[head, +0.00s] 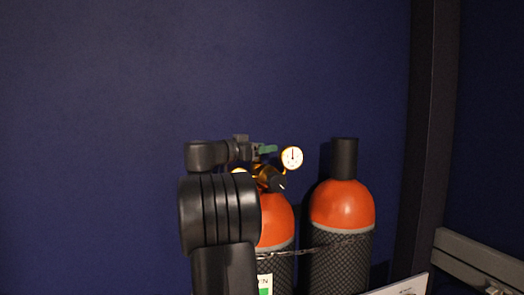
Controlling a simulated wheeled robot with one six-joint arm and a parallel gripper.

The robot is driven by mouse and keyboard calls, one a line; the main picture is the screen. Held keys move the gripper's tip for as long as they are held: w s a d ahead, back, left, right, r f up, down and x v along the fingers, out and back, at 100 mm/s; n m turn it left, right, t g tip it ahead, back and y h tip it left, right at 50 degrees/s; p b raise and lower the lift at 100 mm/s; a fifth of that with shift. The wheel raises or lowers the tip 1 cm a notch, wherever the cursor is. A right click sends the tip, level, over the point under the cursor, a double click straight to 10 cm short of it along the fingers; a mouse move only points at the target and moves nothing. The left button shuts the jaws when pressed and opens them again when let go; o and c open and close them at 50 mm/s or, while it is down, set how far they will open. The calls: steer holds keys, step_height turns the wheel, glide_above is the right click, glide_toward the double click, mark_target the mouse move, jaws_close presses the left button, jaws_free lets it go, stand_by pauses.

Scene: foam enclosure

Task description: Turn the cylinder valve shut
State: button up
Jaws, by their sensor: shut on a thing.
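Two gas cylinders with orange shoulders and dark mesh sleeves stand at the lower middle in the head view. The left cylinder (275,224) carries a brass regulator (266,172) with a round white gauge (292,157), a second gauge partly hidden, and a dark knob (277,183). A green valve handle (267,149) shows above the brass. My gripper (257,150) is at the handle's left end and is shut on it. The fingertips are small and dark, so the exact contact is hard to see. My arm hides the left side of this cylinder.
The right cylinder (343,205) has a black cap and stands close by. A chain (322,245) runs across both cylinders. A dark blue wall is behind, with a dark post (430,130) and a grey rail (480,262) at right. A pale panel (402,287) is at the bottom.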

steer(key=shift+m+g+h, duration=0.6)
steer(key=shift+m+g, duration=0.2)
steer(key=shift+g, duration=0.3)
steer(key=m+g+p, duration=0.1)
steer(key=g, duration=0.1)
steer(key=m+g+h+p, duration=0.1)
steer(key=shift+s+d+r+m+g+h, duration=0.1)
steer(key=shift+s+r+m+g+h, duration=0.1)
steer(key=shift+m+g+h, duration=0.15)
steer(key=m+g+p, duration=0.2)
steer(key=g, duration=0.1)
steer(key=m+g+p, duration=0.1)
steer(key=g+p, duration=0.1)
steer(key=shift+s+r+h, duration=0.1)
steer(key=shift+s+h, duration=0.15)
steer(key=shift+s, duration=0.05)
steer(key=shift+s+m+g+p, duration=0.2)
steer(key=shift+m+g+p, duration=0.55)
steer(key=shift+g+p, duration=0.4)
steer(key=shift+f+g, duration=0.2)
steer(key=shift+g, duration=0.1)
steer(key=o, duration=0.9)
steer(key=shift+o, duration=0.3)
steer(key=shift+f+b, duration=0.2)
steer(key=shift+b, duration=0.1)
